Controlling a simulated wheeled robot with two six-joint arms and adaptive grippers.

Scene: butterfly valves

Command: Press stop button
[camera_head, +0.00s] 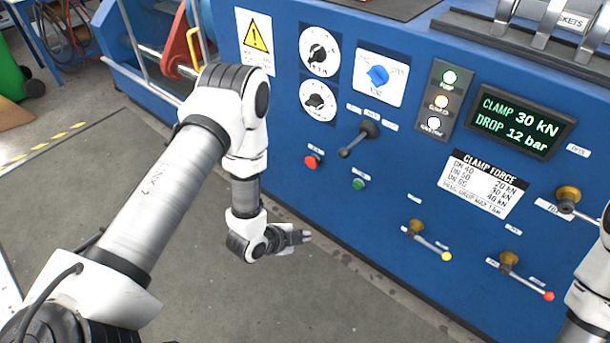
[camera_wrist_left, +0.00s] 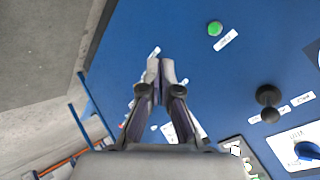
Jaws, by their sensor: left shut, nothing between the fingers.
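A red button (camera_head: 312,161) sits on the front of the blue panel, left of a black lever. It looks like the stop button, though its label is too small to read. A green button (camera_head: 358,184) is to its lower right, and it also shows in the left wrist view (camera_wrist_left: 215,28). I cannot find the red button in the left wrist view. My left gripper (camera_head: 303,236) is shut and empty, below the red button and apart from it. Its closed fingers (camera_wrist_left: 161,72) point toward the panel in the left wrist view. My right gripper is out of view.
A black lever (camera_head: 359,138) sticks out above the green button. Two dials, a blue knob (camera_head: 378,75), lamps and a display (camera_head: 520,120) sit higher up. Brass valves with handles (camera_head: 430,240) stick out at lower right. The floor in front is clear.

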